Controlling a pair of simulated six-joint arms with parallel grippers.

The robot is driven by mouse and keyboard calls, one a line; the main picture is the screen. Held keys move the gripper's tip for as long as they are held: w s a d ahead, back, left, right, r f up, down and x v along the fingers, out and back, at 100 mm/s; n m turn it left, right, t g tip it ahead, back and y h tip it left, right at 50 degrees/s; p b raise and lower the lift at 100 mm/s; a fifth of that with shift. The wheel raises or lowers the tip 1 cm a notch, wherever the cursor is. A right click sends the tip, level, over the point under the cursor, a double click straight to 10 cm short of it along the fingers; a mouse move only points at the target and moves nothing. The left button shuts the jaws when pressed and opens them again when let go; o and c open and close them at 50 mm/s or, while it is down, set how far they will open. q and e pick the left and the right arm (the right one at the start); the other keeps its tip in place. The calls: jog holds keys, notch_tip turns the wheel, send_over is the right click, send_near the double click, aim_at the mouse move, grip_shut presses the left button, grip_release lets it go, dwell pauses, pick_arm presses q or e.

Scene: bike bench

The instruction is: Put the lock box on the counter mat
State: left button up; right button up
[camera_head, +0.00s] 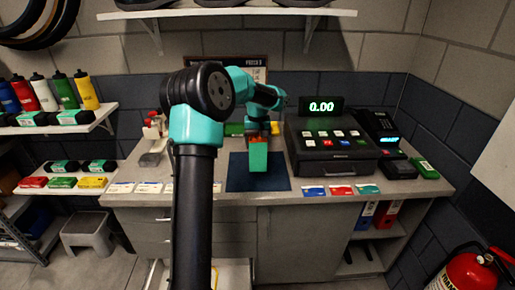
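The counter mat (240,183) is a dark blue square on the counter, left of the cash register. A green box with an orange top (258,158), which looks like the lock box, stands upright over the mat's back half in the picture. I cannot tell whether it touches the mat. My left gripper (257,135) is at the box's top, pointing down, and appears shut on it. The fingers are small and partly hidden. My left arm rises in front of the counter, hiding part of it. My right gripper is not in view.
The cash register (333,147) and a card phone (380,130) stand right of the mat. Cards (341,190) line the front edge. A shelf (228,11) hangs above. A stamp-like tool (153,140) stands left.

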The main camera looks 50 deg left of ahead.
pick_arm(q)
jog(key=shift+f, duration=1.75)
jog(key=shift+f, duration=0.1)
jog(key=o, duration=1.2)
jog(key=shift+o, duration=0.2)
notch_tip(320, 180, up, 12)
jog(key=shift+r, duration=0.15)
